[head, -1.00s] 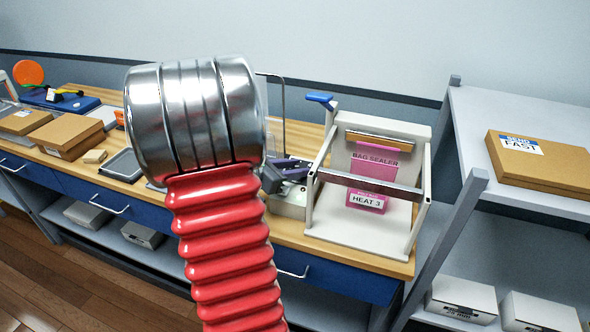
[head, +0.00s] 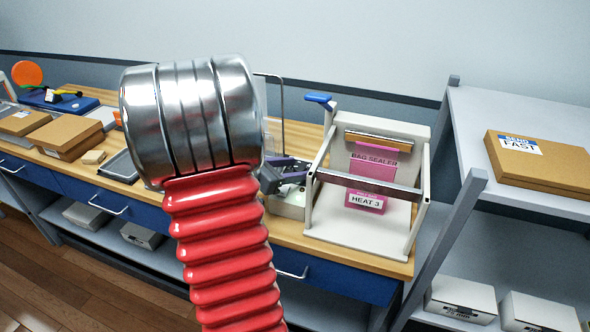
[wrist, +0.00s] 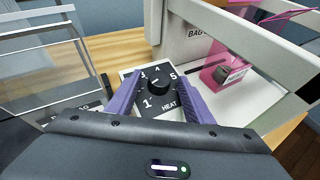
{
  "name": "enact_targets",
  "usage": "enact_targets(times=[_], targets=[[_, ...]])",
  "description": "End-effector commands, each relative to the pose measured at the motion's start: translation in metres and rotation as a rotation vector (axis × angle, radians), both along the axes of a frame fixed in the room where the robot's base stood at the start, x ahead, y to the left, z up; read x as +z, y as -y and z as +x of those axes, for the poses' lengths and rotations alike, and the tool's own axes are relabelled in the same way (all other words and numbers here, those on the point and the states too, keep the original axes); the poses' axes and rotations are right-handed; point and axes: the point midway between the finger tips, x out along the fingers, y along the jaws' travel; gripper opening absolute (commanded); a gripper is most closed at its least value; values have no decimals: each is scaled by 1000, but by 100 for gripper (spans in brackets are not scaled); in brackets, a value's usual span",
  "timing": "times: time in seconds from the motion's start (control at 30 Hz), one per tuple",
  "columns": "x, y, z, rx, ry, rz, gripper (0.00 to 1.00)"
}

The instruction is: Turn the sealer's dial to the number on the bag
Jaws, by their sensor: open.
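The bag sealer (head: 420,135) is a cream frame machine with a blue-tipped lever, standing on the bench. A pink bag (head: 365,182) hangs in it behind a metal bar, with a white label (head: 366,200) reading HEAT 3. In the wrist view the black dial (wrist: 159,84) sits on a dark plate marked HEAT; 1 and 5 are readable, and other marks are partly hidden. Its pointer direction is too small to tell surely. My gripper (wrist: 160,80) is open, its purple fingers on either side of the dial; contact is unclear. In the head view my gripper (head: 288,172) is beside the sealer's left side.
A clear panel in a metal frame (wrist: 45,50) stands close to the left of my gripper. The sealer's arm (wrist: 265,45) rises close on the right. Cardboard boxes (head: 65,135) lie farther left on the bench. A grey shelf (head: 530,185) stands at the right.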

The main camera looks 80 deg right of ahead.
Motion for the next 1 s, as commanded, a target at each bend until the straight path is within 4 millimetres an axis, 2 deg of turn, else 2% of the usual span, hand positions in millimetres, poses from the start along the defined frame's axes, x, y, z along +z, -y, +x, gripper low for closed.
enact_targets(times=[0.7,1.0], targets=[[38,-77,54,4,1,-1,47],[48,-98,69,0,0,0,47]])
